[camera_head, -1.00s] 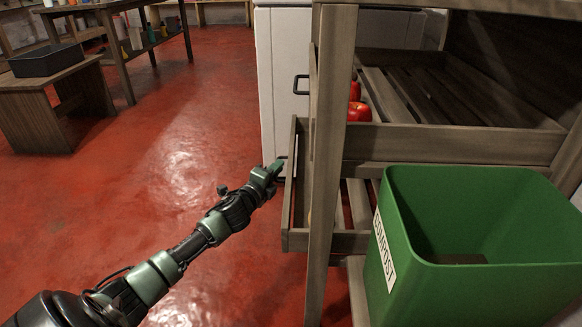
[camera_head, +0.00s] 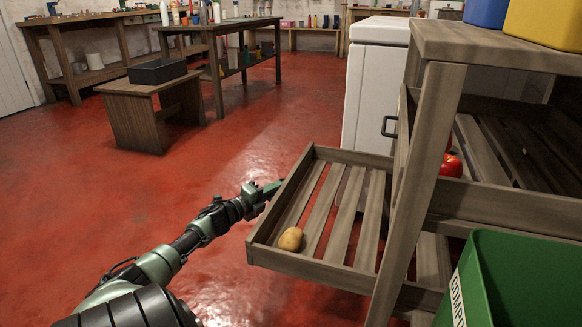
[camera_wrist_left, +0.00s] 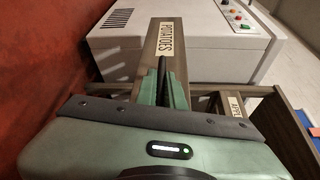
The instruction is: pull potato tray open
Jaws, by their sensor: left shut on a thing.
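The potato tray (camera_head: 265,257) is a slatted wooden drawer sticking out to the left from the wooden rack. One potato (camera_head: 290,239) lies in its near left corner. My left gripper (camera_head: 268,188) is at the tray's outer left side and is shut on the tray front. In the left wrist view, the front board labelled POTATOES (camera_wrist_left: 171,40) runs away from my green fingers (camera_wrist_left: 163,88). The exact grip point is partly hidden by the fingers. My right gripper is not in view.
The rack (camera_head: 420,170) holds a higher tray with red produce (camera_head: 451,165). A green compost bin (camera_head: 520,275) stands at the lower right. A white cabinet (camera_head: 372,90) stands behind the tray. The red floor at left is open, with a small table (camera_head: 150,120) farther back.

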